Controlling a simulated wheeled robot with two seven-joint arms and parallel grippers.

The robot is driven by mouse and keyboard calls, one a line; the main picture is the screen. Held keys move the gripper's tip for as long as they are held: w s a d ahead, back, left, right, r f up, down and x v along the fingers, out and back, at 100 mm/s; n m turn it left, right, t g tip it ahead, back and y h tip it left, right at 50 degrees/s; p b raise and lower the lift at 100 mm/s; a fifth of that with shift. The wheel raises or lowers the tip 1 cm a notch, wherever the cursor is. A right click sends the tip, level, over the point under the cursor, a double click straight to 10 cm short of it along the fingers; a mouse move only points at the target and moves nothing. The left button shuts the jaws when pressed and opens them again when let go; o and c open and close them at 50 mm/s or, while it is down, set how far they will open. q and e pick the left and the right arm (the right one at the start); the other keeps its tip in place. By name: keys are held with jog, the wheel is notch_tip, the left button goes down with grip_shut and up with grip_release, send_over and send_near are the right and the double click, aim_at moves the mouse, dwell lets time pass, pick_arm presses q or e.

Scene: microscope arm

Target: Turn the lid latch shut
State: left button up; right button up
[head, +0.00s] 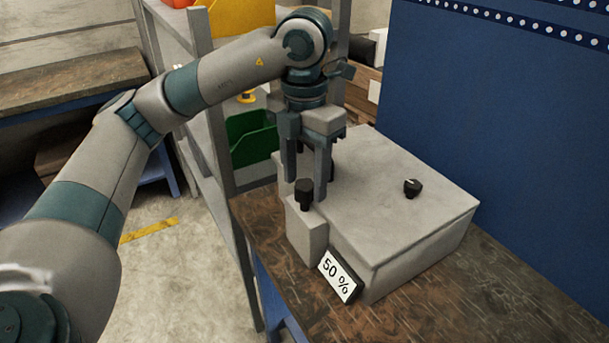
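A grey box (380,200) with a flat lid stands on the wooden bench. A black knob with a white mark (412,187) sits on the right part of the lid. A second black knob (304,193) stands upright on a small grey block at the box's front left corner. I cannot tell for certain which part is the lid latch. My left gripper (306,192) points down over the box's left side, its two fingers apart. Its tips are close to the second knob; contact is unclear. Dark parts behind the fingers are mostly hidden. My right gripper is out of view.
A display reading 50 % (340,276) is at the box's front. The bench (430,300) is clear to the front and right. A blue panel (490,110) rises behind. A shelf rack with a green bin (251,140) stands left of the box.

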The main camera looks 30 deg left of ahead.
aim_at(305, 184)
pick_arm(q)
notch_tip(305, 184, up, 17)
jog(key=shift+r, duration=0.15)
dwell(1.0)
dwell(0.4)
